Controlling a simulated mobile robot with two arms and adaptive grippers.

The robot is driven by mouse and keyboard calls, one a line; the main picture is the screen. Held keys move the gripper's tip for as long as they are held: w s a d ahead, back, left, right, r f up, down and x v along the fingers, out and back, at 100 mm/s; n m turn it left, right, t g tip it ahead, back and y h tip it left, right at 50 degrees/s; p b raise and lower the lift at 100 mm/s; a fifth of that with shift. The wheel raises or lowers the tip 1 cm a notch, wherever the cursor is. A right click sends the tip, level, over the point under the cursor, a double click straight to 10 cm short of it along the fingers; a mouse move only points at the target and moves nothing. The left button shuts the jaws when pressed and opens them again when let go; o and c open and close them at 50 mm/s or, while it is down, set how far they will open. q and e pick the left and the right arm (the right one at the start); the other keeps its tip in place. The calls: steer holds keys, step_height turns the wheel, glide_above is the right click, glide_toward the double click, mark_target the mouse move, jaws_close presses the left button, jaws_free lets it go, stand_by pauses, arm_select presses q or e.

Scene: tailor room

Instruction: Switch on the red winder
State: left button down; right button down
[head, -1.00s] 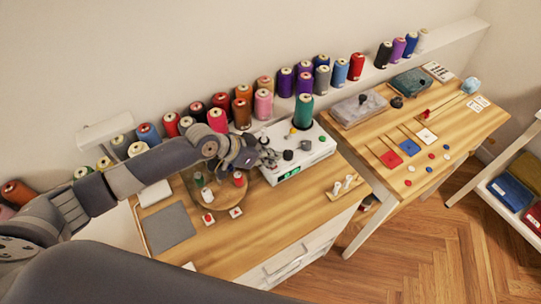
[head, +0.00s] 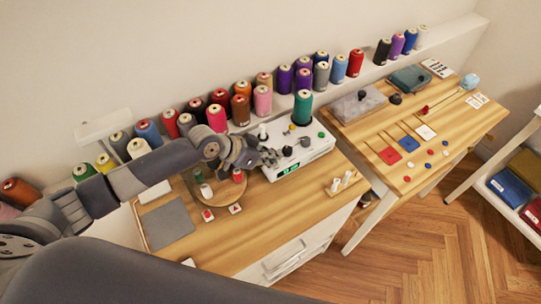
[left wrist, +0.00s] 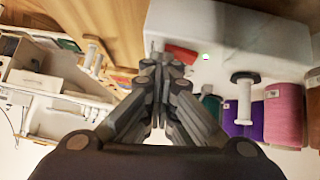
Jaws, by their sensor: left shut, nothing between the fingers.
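A white machine (head: 318,151) stands at the right end of the near wooden table. It has dark and coloured knobs, a lit green display (head: 288,170) on its front and a green thread cone (head: 302,107) at its back. In the left wrist view, a red part (left wrist: 181,54) sits on the white casing (left wrist: 230,35) beside a small green light (left wrist: 205,56). My left gripper (head: 271,157) is shut and empty at the machine's left end. In the left wrist view its fingertips (left wrist: 157,50) are close beside the red part; I cannot tell whether they touch. My right gripper is out of view.
Several thread cones (head: 241,109) line the ledge behind the table. A round wooden stand (head: 220,196) with small spools is left of the machine. A wooden peg holder (head: 343,187) stands in front. A second table (head: 450,115) with coloured squares is at the right.

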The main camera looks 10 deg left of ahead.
arm_select(q)
steer(key=shift+a+f, duration=0.4)
steer(key=shift+f, duration=0.05)
steer(key=shift+w+a+r+b, duration=0.15)
steer(key=shift+b, duration=0.15)
steer(key=shift+w+r+p, duration=0.1)
steer(key=shift+r+p, duration=0.35)
steer(key=shift+p, duration=0.1)
steer(key=r+p, duration=0.3)
steer(key=shift+d+r, duration=0.2)
steer(key=shift+d, duration=0.2)
steer(key=s+a+r+b, duration=0.2)
steer(key=s+a+r, duration=0.2)
steer(key=s+r, duration=0.2)
steer(key=shift+s+r, duration=0.2)
steer(key=shift+r, duration=0.45)
